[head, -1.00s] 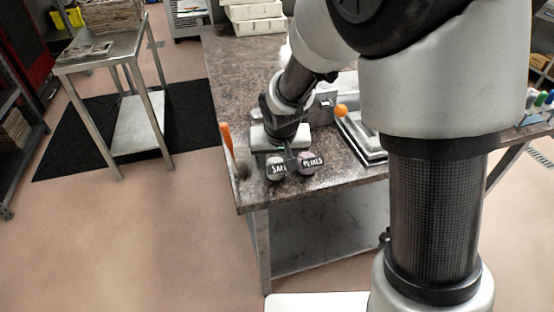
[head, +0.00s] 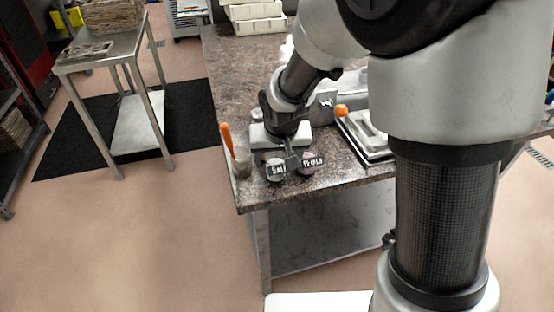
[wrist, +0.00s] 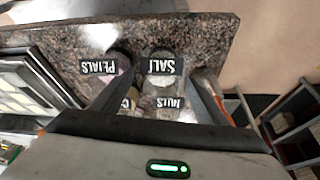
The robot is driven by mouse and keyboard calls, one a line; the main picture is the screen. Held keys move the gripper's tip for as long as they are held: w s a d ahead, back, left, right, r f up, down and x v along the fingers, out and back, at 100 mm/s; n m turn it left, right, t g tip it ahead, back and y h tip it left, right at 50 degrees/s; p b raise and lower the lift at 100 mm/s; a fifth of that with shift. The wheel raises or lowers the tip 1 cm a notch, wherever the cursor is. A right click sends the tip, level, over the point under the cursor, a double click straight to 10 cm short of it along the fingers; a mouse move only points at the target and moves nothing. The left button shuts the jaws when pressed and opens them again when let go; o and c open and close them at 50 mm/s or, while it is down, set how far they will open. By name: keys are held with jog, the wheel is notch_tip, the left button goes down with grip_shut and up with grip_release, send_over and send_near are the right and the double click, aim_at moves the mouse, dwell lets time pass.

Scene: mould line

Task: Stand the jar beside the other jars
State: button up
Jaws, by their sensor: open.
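The salt jar (head: 276,172) and the petals jar (head: 306,168) stand side by side near the table's front corner, with dark labels. In the wrist view the salt jar (wrist: 163,66) is ahead between my fingers, and the petals jar (wrist: 111,68) is at the left finger, partly covered by it. Nearer my palm are a jar with a partly readable label (wrist: 170,103) and another mostly hidden one marked "C" (wrist: 125,103). My gripper (wrist: 165,85) is open, its fingers spread on either side of the nearer jars. In the head view my gripper (head: 288,152) is low, just behind the salt and petals jars.
A framed tray (head: 366,138) lies to the right. A metal trolley (head: 105,58) stands apart at left.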

jog(key=a+v, duration=0.1)
jog(key=v, duration=1)
jog(key=s+d+r, duration=0.4)
jog(key=s+d, duration=0.3)
jog(key=s, duration=0.1)
jog(key=s+d+r+m+t, duration=0.1)
jog(key=s+d+r, duration=0.4)
jog(key=s+d, duration=0.2)
jog(key=shift+s+d+r+h+p, duration=0.2)
jog(key=shift+s+h+p, duration=0.15)
jog(key=shift+s, duration=0.9)
